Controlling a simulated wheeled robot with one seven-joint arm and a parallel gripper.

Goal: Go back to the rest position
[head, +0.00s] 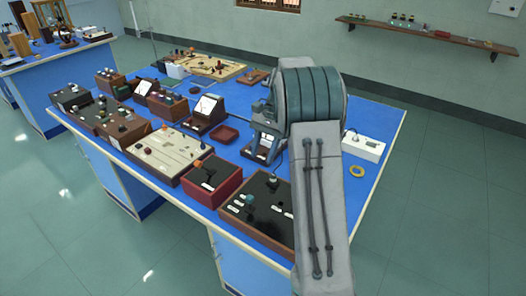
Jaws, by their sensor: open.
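My gripper (264,148) shows partly behind my large grey arm joint, above the right half of the blue bench (372,178). It points down and its jaws are apart, with nothing seen held between them. A small meter box stands just below or behind it, and I cannot tell whether they touch. My arm hides part of the bench's right side.
The bench is crowded with instruments: a dark control box (262,212), a red-sided box (213,180), a cream panel (165,152) and a white box (363,146). A wall shelf (425,33) is behind. Floor right is clear.

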